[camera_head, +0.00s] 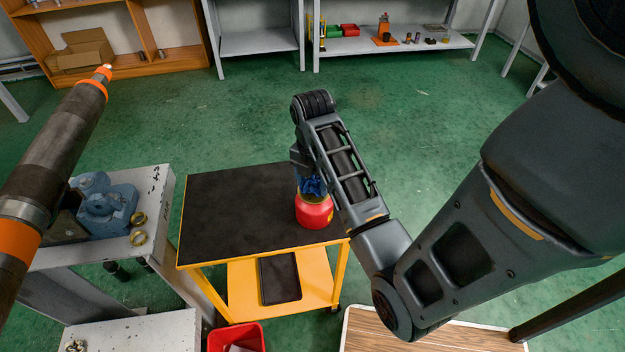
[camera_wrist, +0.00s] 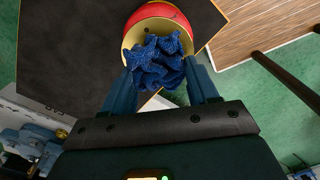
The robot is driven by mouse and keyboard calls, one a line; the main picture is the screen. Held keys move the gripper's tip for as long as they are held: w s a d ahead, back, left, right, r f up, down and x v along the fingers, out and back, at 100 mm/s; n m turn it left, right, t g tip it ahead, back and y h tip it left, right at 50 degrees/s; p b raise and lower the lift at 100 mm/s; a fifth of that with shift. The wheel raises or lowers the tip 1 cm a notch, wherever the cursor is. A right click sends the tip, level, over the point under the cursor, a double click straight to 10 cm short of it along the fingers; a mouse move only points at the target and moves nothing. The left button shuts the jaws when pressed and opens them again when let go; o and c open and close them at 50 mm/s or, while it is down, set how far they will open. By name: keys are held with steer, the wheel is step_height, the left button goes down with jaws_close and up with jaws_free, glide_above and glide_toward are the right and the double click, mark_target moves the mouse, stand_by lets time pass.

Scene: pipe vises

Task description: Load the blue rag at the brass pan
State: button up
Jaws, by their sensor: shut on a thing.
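The blue rag (camera_head: 312,186) is a crumpled dark-blue cloth, seen large in the wrist view (camera_wrist: 156,62). My gripper (camera_wrist: 160,76) points down with its two fingers on either side of the rag, shut on it. The rag is over the brass pan (camera_wrist: 133,38), a pale yellow round dish on top of a red can (camera_head: 314,213). The can stands at the right edge of the cart's black top. The rag covers much of the pan; I cannot tell whether it touches the bottom. In the head view my arm hides part of the gripper.
The yellow cart (camera_head: 235,210) has a mostly clear black top. A blue vise (camera_head: 105,205) and brass rings (camera_head: 138,238) sit on a grey bench at left. A large pipe (camera_head: 50,160) crosses the left foreground.

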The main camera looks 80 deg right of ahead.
steer(key=shift+f+b, duration=0.3)
steer(key=shift+f, duration=0.7)
stand_by(2.2)
steer(key=shift+s, duration=0.1)
